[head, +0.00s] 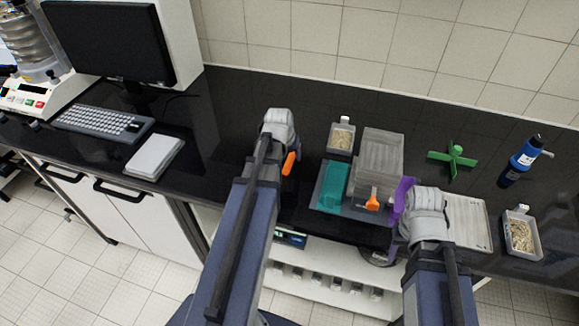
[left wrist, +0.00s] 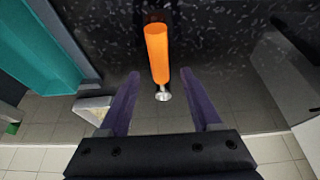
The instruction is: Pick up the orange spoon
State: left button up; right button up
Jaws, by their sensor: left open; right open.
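The orange spoon (head: 289,163) is on the black counter, beside my left gripper, in the head view. In the left wrist view its orange handle (left wrist: 157,52) points away, with a small silver metal end nearer the camera. My left gripper (left wrist: 160,75) is open and empty, its two purple fingers apart on either side of the spoon's near end. Whether they are level with it I cannot tell. In the head view my left gripper's fingers are hidden under its wrist. My right gripper (head: 401,204) is open, and one purple finger shows beside the trays.
A teal tray (head: 331,187), a clear stacked container (head: 382,150) and another orange-ended item (head: 372,203) sit right of the spoon. A green cross-shaped piece (head: 453,161), a blue bottle (head: 522,158) and a bin of pale material (head: 521,235) stand further right.

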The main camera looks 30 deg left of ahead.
aim_at(292, 156)
pick_arm(q)
jog(key=b+x, duration=0.1)
jog(key=x, duration=0.1)
jog(key=shift+w+f, duration=0.15)
jog(key=shift+f, duration=0.15)
pick_arm(e)
notch_tip(292, 156, down, 2)
jog(key=shift+f, duration=0.2)
pick_arm(q)
jog(key=shift+f+b, duration=0.15)
jog(key=shift+b, duration=0.3)
pick_arm(e)
jog(key=shift+f, duration=0.25)
pick_arm(q)
grip_shut()
